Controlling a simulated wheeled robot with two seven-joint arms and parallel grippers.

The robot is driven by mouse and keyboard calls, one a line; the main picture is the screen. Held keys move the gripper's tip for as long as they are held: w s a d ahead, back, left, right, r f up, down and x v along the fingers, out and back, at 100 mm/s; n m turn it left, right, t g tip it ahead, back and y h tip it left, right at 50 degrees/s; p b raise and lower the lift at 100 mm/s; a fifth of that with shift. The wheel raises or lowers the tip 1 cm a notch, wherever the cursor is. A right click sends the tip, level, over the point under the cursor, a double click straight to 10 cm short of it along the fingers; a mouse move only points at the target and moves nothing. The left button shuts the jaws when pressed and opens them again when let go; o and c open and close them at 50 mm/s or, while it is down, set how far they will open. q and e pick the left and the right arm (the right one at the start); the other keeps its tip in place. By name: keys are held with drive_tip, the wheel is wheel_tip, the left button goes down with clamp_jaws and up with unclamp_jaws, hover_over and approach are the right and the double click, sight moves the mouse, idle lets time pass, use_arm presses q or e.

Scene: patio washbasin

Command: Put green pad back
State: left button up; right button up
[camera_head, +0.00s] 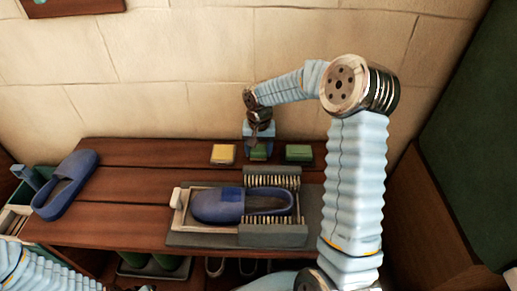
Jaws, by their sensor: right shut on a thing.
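My right gripper (259,135) is at the back of the wooden bench, pointing down. It is shut on a green pad (259,153), which shows between and below its blue fingers. The held pad is between a yellow pad (223,153) on the left and another green pad (299,153) on the right. I cannot tell whether the held pad touches the surface under it. My left arm shows only at the bottom left corner, and its gripper is out of view.
A blue clog (225,205) lies in a frame with two brushes (272,234) on a grey mat (187,239). Another blue clog (66,186) lies at the bench's left end (120,215). A stone wall (150,60) stands close behind. Green boots (135,260) stand below.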

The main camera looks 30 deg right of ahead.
sight(259, 148)
drive_tip(key=shift+f, duration=0.2)
drive_tip(key=o, duration=1.1)
drive_tip(key=shift+r, duration=0.55)
wheel_tip(259, 148, up, 11)
drive_tip(key=shift+s+r+p, duration=0.1)
drive_tip(key=shift+r+p, duration=0.1)
drive_tip(key=shift+p, duration=0.6)
